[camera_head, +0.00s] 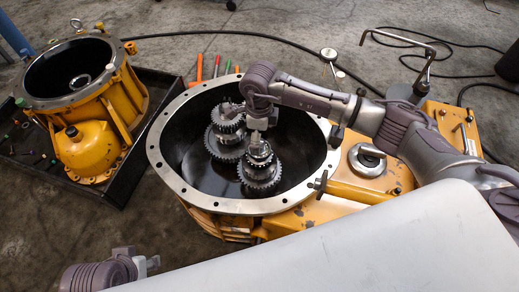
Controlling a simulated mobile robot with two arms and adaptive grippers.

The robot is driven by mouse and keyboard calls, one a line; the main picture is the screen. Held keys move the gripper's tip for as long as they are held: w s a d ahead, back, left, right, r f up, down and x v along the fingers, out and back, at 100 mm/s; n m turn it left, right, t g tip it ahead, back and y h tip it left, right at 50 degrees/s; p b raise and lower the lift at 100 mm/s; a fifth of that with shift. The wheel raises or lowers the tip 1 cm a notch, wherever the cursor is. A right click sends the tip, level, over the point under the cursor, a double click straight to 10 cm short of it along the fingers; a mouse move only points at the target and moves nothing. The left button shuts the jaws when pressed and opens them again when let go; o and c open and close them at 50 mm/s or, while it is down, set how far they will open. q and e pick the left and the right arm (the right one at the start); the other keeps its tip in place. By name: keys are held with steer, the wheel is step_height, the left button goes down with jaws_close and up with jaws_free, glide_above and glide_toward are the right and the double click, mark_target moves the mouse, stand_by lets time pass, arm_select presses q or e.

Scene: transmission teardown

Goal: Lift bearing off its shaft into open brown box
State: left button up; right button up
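Two geared shafts stand upright in the open round housing (160,160). The front shaft (260,172) has gears low down and a shiny ring at its top, which looks like the bearing (259,152). My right gripper (257,137) points down right above that ring, close to it or touching it; its fingers are too small to read. The rear shaft (227,132) stands just behind and left. My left gripper (150,264) is low at the lower left, away from the housing, and its finger opening is unclear. I see no open brown box.
A second yellow housing (120,95) sits in a black tray (140,160) at the left. A black cable (290,42) crosses the floor. A yellow casing (345,185) adjoins the main housing at right.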

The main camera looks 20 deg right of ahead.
mark_target(263, 156)
steer(key=shift+f, duration=0.6)
step_height(263, 156, down, 3)
steer(key=shift+w+d+r+b, duration=0.1)
steer(key=shift+r+b, duration=0.1)
steer(key=shift+b, duration=0.35)
steer(key=shift+w+f, duration=0.1)
steer(key=shift+f, duration=1)
arm_select(q)
steer(key=w, duration=0.1)
steer(key=t, duration=0.1)
steer(key=w, duration=0.1)
steer(key=shift+w+d+f, duration=0.3)
steer(key=shift+w+d, duration=0.05)
steer(key=shift+d, duration=0.05)
arm_select(e)
steer(key=shift+c, duration=0.2)
steer(key=shift+r, duration=0.1)
steer(key=c, duration=1.4)
steer(key=shift+r, duration=0.1)
